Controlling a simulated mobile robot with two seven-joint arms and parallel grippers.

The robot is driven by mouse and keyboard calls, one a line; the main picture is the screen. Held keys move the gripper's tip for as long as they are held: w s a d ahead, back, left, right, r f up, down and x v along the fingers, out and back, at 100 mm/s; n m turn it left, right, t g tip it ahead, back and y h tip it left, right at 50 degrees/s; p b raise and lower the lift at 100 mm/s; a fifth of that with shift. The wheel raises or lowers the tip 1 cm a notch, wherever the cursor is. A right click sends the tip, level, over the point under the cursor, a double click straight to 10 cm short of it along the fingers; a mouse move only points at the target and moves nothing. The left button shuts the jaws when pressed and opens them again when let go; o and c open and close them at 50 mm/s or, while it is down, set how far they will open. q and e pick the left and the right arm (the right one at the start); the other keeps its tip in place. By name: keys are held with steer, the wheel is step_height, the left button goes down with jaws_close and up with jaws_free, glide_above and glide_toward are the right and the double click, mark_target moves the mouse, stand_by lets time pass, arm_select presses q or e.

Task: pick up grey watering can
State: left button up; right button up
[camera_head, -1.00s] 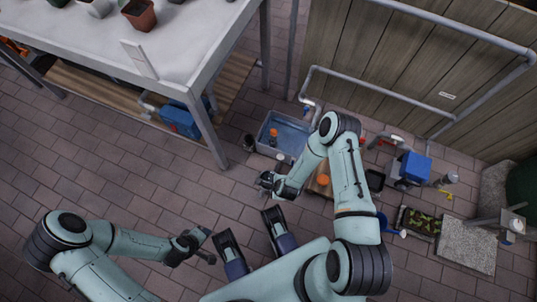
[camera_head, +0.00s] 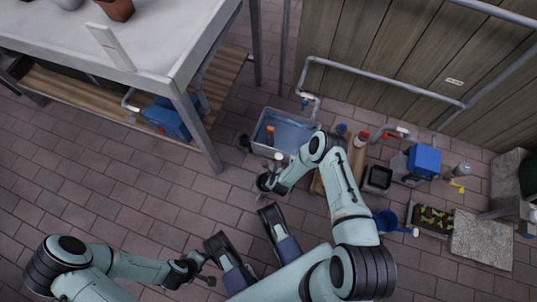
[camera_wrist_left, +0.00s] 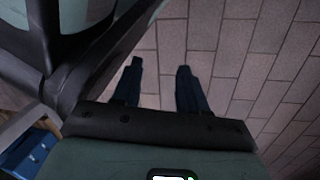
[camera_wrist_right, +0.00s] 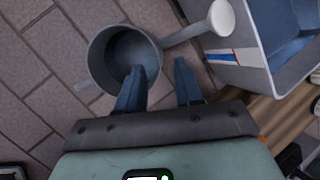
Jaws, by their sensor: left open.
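The grey watering can (camera_wrist_right: 98,62) is in the right wrist view, seen from above, with its round mouth open. Its spout runs right to a pale round rose (camera_wrist_right: 220,17). My right gripper (camera_wrist_right: 160,72) is open over its near side. The left finger overlaps the mouth in the picture, and the right finger is outside the rim. Contact cannot be told. In the head view, my right gripper (camera_head: 266,182) mostly hides the can, with the rose showing beside the basin. My left gripper (camera_wrist_left: 160,68) is open and empty above bare paving.
A grey-blue basin (camera_wrist_right: 247,42) stands close to the spout. A wooden board (camera_head: 355,158) with small items, a black tray (camera_head: 377,180) and a blue box (camera_head: 424,160) lie to the right. A white-topped table (camera_head: 170,60) stands at upper left. Paving at left is clear.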

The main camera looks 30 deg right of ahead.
steer(key=b+x, duration=0.2)
steer(key=x, duration=0.3)
steer(key=shift+s+a+f+b, duration=0.1)
steer(key=shift+a+f+b, duration=0.05)
steer(key=shift+b, duration=0.25)
jaws_close()
arm_select(q)
steer(key=s+f+g, duration=0.2)
steer(key=s+f, duration=0.1)
steer(key=s, duration=0.2)
steer(key=shift+s+a, duration=0.35)
